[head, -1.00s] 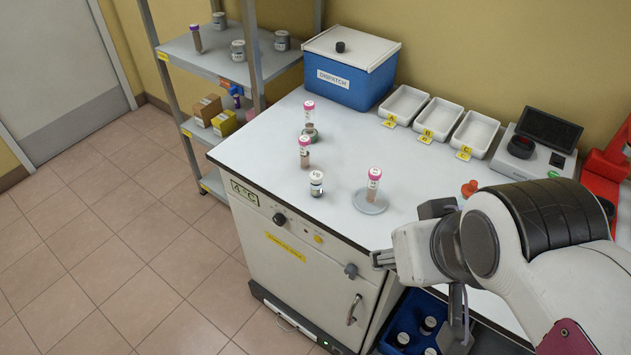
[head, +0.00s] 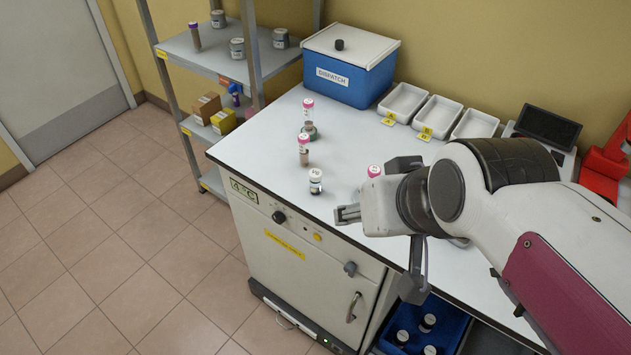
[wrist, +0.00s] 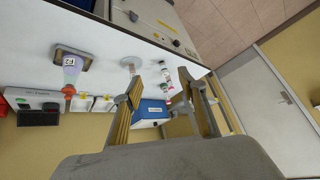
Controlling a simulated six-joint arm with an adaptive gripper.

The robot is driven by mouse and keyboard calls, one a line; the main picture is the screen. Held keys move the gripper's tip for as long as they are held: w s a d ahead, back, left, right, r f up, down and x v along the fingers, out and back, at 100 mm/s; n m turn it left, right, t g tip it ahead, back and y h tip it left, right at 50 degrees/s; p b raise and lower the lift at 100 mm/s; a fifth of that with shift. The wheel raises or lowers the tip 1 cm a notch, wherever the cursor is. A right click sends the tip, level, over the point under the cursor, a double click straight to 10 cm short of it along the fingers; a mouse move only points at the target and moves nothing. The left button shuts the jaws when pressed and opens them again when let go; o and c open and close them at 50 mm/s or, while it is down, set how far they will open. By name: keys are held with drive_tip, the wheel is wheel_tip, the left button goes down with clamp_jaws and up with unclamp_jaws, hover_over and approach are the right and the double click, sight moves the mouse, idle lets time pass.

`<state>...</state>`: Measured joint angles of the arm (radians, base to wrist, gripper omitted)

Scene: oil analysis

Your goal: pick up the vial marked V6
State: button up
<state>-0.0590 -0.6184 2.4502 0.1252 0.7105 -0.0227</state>
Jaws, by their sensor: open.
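Several pink-capped vials of brown oil stand on the white bench; I cannot read which one is marked V6. In the head view one vial (head: 308,108) is at the back and one (head: 303,150) is in front of it. A third vial (head: 374,171) is at the right, its lower part hidden behind my gripper (head: 376,189). A small dark-and-white jar (head: 315,181) stands left of my gripper. My gripper is open and empty beside the third vial. In the wrist view my gripper (wrist: 160,82) has its fingers apart, with bench items beyond them.
A blue DISPATCH box (head: 345,75) stands at the back of the bench. White trays (head: 403,101) with yellow labels are right of it. A grey shelf (head: 215,58) with jars is at the left. A blue crate (head: 455,332) with dark bottles is below.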

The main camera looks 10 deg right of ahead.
drive_tip(key=w+a+m+t, duration=0.2)
drive_tip(key=w+a, duration=0.2)
drive_tip(key=w, duration=0.6)
drive_tip(key=w+a+f+m+t, duration=0.15)
drive_tip(key=w+a, duration=0.25)
drive_tip(key=w, duration=0.6)
drive_tip(key=w+a+m+t, duration=0.25)
drive_tip(key=w+a, duration=0.25)
drive_tip(key=w, duration=0.5)
drive_tip(key=m+g+h, duration=0.2)
drive_tip(key=m+h, duration=0.3)
drive_tip(key=h, duration=1.1)
approach(316, 183)
drive_tip(key=w+d+r, duration=0.1)
drive_tip(key=w+d, duration=0.1)
drive_tip(key=w, duration=0.1)
drive_tip(key=shift+s+r, duration=0.1)
drive_tip(key=shift+s, duration=0.05)
drive_tip(key=shift+x, duration=1.35)
